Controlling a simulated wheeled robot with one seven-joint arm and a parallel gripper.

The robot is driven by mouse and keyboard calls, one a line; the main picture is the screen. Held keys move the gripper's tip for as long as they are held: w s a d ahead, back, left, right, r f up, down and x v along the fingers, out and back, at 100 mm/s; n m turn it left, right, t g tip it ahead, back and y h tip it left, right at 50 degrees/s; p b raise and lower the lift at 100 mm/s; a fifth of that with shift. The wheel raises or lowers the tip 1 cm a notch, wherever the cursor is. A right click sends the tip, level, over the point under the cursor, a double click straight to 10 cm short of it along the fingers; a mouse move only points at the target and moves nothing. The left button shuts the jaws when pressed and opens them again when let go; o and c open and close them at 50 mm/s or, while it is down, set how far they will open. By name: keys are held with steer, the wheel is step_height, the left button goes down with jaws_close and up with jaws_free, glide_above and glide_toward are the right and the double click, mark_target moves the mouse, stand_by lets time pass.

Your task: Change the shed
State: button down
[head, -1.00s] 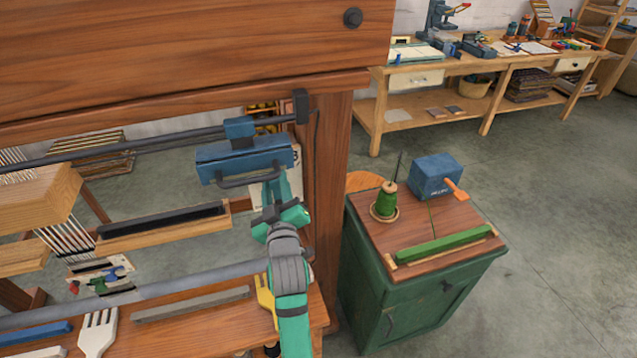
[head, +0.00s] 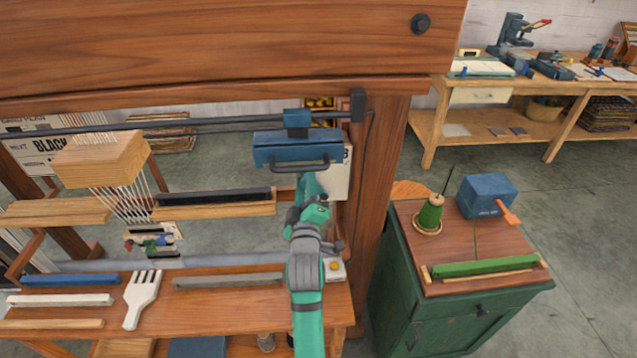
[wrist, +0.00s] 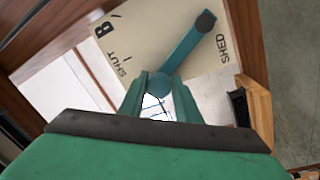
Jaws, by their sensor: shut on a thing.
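A wooden loom (head: 230,60) fills the left and middle of the head view. A pale placard (wrist: 150,40) inside its frame shows a B and the words SHUT and SHED in the wrist view. A teal lever (wrist: 188,50) with a dark round upper end lies tilted across it. Its round lower end (wrist: 160,86) sits between the fingertips of my gripper (wrist: 160,98), which is shut on it. In the head view my gripper (head: 312,212) is below a blue box with a handle (head: 297,150) and partly hides the lever.
A shelf holds a white fork-shaped comb (head: 142,298) and several bars. A plate with a yellow button (head: 335,268) is right of my arm. A green cabinet (head: 450,318) stands right of the loom post (head: 378,180). Floor is clear further right.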

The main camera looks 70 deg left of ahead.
steer(key=shift+w+d, duration=0.1)
steer(key=shift+w, duration=0.05)
steer(key=c, duration=1.4)
jaws_free()
steer(key=v, duration=1)
steer(key=shift+s+d, duration=0.25)
steer(key=shift+d, duration=0.1)
